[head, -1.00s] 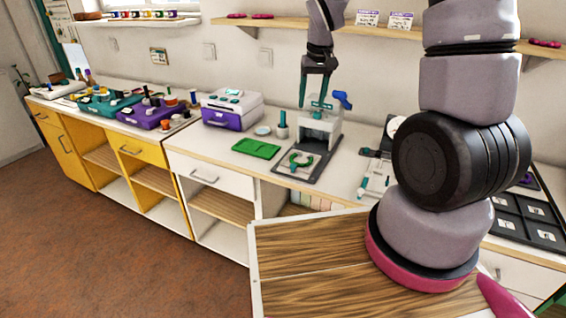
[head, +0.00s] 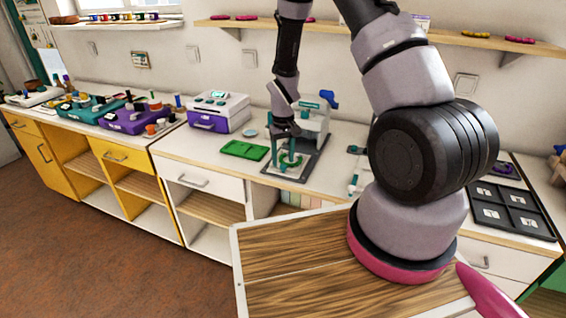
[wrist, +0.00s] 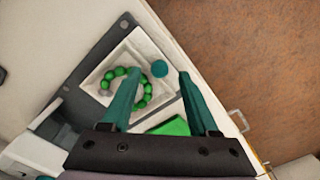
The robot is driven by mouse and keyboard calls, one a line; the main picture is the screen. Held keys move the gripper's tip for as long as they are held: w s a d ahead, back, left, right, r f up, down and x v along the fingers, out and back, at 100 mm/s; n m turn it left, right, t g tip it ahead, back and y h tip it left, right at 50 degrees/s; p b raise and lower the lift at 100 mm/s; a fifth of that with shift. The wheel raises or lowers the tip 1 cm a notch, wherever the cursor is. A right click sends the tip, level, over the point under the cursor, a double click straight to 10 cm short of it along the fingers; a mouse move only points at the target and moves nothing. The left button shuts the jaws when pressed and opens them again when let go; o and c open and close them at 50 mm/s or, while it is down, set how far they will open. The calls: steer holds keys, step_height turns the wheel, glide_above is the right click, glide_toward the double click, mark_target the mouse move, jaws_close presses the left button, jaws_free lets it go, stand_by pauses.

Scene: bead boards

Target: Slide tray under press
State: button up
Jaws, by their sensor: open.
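The tray (wrist: 138,46) is a pale square holder lying on the dark base plate of the press. A ring of green beads (wrist: 118,72) with a greyish purple part lies in it. A round teal knob (wrist: 159,68) shows at the tray's side, between my fingertips in the picture. The press (head: 313,120) is a whitish block with teal parts and a blue handle, standing behind the tray. My gripper (wrist: 160,76) is open, pointing down over the tray, its teal fingers either side of the knob. I cannot tell whether they touch it. The head view shows the gripper (head: 290,160) low in front of the press.
A green board (head: 245,150) lies left of the base plate on the white counter. A purple and white machine (head: 217,112) stands behind it. A dark compartment tray (head: 510,210) lies at the right. The counter's front edge is close to the base plate.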

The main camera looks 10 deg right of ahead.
steer(key=shift+f, duration=1.05)
jaws_close()
stand_by(0.7)
